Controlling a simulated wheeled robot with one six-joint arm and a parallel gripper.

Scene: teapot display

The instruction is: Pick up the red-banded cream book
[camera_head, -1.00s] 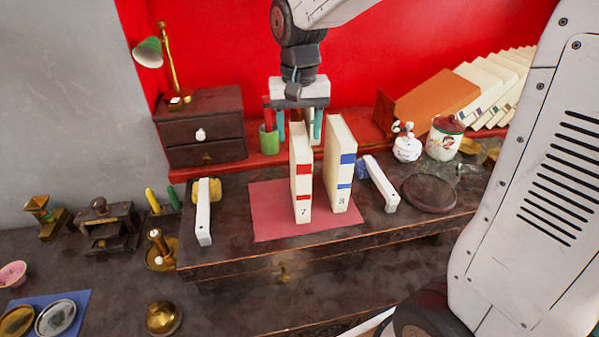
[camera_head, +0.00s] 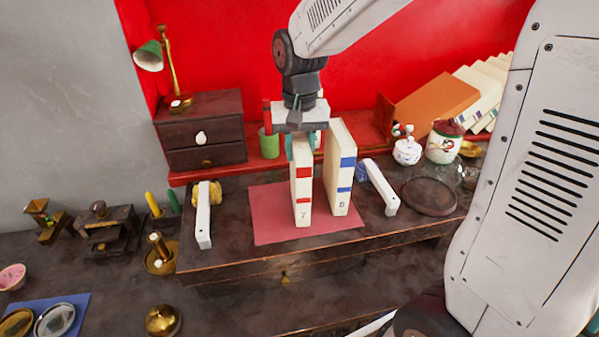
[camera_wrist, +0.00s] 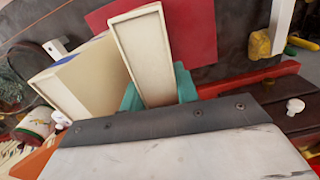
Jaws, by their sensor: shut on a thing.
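The red-banded cream book (camera_head: 303,195), marked 7, stands upright on a red mat (camera_head: 265,215). My gripper (camera_head: 302,146) is above and behind it, with its teal fingers lowered around the book's upper part. In the wrist view, the teal fingers (camera_wrist: 158,88) are on both sides of the cream book (camera_wrist: 145,50), shut on it. The book's lower end still appears to rest on the mat. A blue-banded cream book (camera_head: 341,175), marked 8, stands upright close to its right, also visible in the wrist view (camera_wrist: 80,80).
White bookend-like bars stand left (camera_head: 204,215) and right (camera_head: 380,186) of the mat. A dark drawer box (camera_head: 200,130) and green cup (camera_head: 268,143) are behind left. A white jar (camera_head: 407,150) and round dark plate (camera_head: 430,195) are at right.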

